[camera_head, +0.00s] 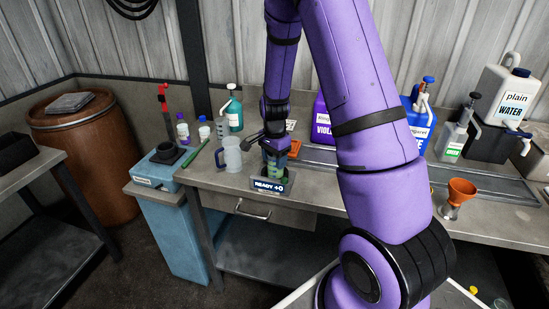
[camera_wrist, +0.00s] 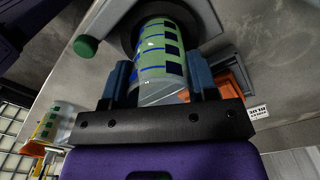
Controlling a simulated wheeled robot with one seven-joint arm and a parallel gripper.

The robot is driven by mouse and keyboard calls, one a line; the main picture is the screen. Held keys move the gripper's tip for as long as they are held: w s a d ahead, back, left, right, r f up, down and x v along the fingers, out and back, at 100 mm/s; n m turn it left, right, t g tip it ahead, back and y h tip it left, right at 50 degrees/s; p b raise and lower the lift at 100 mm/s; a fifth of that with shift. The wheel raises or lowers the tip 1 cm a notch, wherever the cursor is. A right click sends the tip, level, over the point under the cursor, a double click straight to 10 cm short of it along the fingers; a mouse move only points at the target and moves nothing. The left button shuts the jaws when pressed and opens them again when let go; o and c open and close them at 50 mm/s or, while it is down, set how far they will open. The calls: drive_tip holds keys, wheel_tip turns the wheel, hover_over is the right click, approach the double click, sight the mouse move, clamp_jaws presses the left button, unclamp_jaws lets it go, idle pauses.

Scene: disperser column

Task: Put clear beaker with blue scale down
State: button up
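The clear beaker with blue scale (camera_wrist: 162,52) fills the middle of the wrist view, with green showing through its wall. My gripper (camera_wrist: 162,80) has one finger on each side of it, and both appear to touch it. The beaker's far end meets a dark round pad or ring (camera_wrist: 126,38); I cannot tell whether it bears weight there. In the head view the beaker (camera_head: 273,168) is below my gripper (camera_head: 273,143), looks upright and is partly hidden, just behind a small "READY +0" display (camera_head: 270,186) at the bench's front edge.
A clear jug (camera_head: 230,156) stands close to the left. An orange item (camera_head: 295,148) lies close on the right. Violet (camera_head: 321,120) and blue (camera_head: 413,125) containers stand behind my arm. An orange funnel (camera_head: 461,190) is farther right. A blue pedestal (camera_head: 170,220) adjoins the bench's left end.

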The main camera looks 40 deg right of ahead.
drive_tip(key=o, duration=0.4)
drive_tip(key=shift+r, duration=0.1)
wheel_tip(320, 180, up, 12)
drive_tip(key=f, duration=0.1)
drive_tip(key=s+a+r+n+t, duration=0.1)
drive_tip(key=s+a+r+n, duration=0.35)
drive_tip(key=r, duration=0.35)
drive_tip(key=s+a+r+n+t, duration=0.2)
drive_tip(key=s+a+r+n, duration=0.1)
drive_tip(key=s+r, duration=0.4)
drive_tip(key=shift+s+a+r+n+t, duration=0.35)
drive_tip(key=shift+s+a+r+n, duration=0.9)
drive_tip(key=shift+s, duration=1.25)
drive_tip(key=shift+s+a+r+n+t, duration=0.4)
drive_tip(key=shift+s+a+r+n, duration=0.3)
drive_tip(key=shift+s+n, duration=1.4)
drive_tip(key=shift+s+a+r+n+t, duration=0.35)
drive_tip(key=shift+s+a+r+n, duration=0.65)
drive_tip(key=shift+s, duration=1.85)
drive_tip(key=shift+d+r, duration=0.15)
drive_tip(key=shift+d, duration=0.05)
